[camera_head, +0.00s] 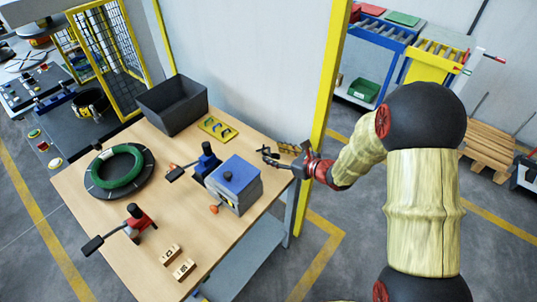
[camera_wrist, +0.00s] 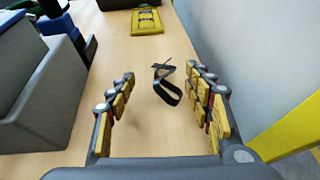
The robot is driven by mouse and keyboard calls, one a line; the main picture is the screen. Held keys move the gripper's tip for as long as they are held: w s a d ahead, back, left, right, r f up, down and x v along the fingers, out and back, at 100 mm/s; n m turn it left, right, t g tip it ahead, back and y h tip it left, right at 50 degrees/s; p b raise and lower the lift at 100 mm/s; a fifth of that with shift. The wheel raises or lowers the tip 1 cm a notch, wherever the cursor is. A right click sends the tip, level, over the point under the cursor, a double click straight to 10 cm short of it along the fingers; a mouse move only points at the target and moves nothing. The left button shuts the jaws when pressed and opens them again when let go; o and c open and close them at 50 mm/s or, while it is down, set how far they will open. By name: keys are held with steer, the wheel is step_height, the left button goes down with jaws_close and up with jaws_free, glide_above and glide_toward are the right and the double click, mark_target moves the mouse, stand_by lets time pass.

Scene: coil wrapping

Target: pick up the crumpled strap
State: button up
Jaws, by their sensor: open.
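The crumpled strap is a small dark, folded band. In the wrist view the strap (camera_wrist: 167,88) lies on the wooden table (camera_wrist: 150,135), ahead of my gripper and between the lines of its two fingers. My gripper (camera_wrist: 163,82) is open, with one yellow-padded finger on each side and nothing held. In the head view my gripper (camera_head: 270,155) reaches in from the right over the table's right edge, next to the blue-topped grey box. In that view the strap is too small to tell apart from the fingers.
A blue-topped grey box (camera_head: 234,184) stands close to the left of my gripper. A yellow tray (camera_head: 217,128) and a dark bin (camera_head: 172,105) are at the back. A green coil (camera_head: 118,167) lies at the left. A yellow post (camera_head: 322,110) and wall stand close on the right.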

mark_target(271, 152)
steer(key=b+x, duration=0.1)
steer(key=x, duration=0.4)
steer(key=shift+w+d+f+b, duration=0.1)
steer(key=shift+d+f+b, duration=0.1)
steer(key=shift+d+b, duration=0.15)
steer(key=shift+r, duration=0.1)
steer(key=shift+c, duration=0.4)
steer(key=c, duration=1)
